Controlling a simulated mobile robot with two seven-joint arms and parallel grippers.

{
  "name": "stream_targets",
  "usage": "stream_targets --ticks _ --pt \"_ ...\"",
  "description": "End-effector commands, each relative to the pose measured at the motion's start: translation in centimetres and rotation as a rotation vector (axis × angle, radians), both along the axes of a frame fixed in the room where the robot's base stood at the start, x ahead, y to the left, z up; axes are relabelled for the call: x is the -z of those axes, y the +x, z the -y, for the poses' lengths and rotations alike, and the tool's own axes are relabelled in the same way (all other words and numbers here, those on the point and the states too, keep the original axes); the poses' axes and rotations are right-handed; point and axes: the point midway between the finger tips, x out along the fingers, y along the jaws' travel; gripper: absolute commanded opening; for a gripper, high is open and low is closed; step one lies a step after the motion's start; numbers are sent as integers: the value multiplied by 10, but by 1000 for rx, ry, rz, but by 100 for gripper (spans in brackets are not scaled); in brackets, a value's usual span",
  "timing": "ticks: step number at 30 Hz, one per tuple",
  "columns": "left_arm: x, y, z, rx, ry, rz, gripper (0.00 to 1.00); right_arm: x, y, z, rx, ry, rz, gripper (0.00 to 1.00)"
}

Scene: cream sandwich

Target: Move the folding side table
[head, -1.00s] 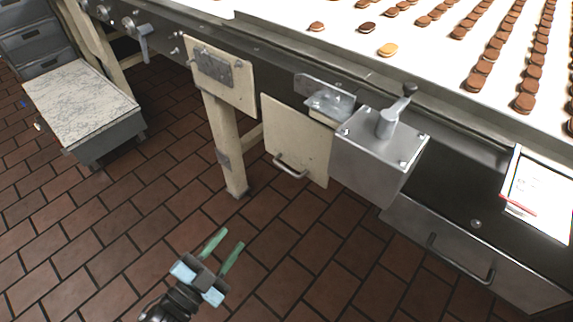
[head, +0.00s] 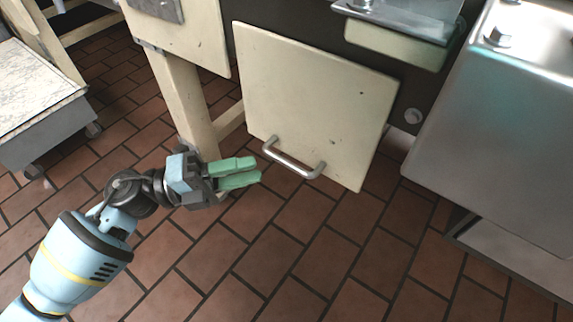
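The folding side table is most likely the cream square panel (head: 318,95) that hangs down, slightly tilted, from the side of the machine. It has a metal bar handle (head: 292,163) near its lower edge. My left gripper (head: 258,172) is just left of the handle, apart from it as far as I can tell. Its two green fingers are close together with a small gap and nothing shows between them. My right gripper is not in view.
A cream leg (head: 180,95) of the machine stands behind my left gripper. A metal box (head: 500,120) juts out on the right, and a metal bracket (head: 400,18) sits above the panel. A low marble-topped cart (head: 35,85) stands at left. The tiled floor in front is clear.

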Motion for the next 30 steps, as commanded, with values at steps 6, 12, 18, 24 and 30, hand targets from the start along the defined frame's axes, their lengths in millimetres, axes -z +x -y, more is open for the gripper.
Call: stream_targets --ticks 6,12,18,24,30 --pt "7 2 0 9 11 10 33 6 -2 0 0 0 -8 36" --pt "6 3 7 9 8 8 33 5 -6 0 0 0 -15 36" --pt "2 7 35 10 7 10 33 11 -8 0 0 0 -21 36" --pt "-1 11 62 8 8 10 33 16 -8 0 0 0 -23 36" --pt "-3 13 75 7 9 9 33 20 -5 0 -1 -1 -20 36"
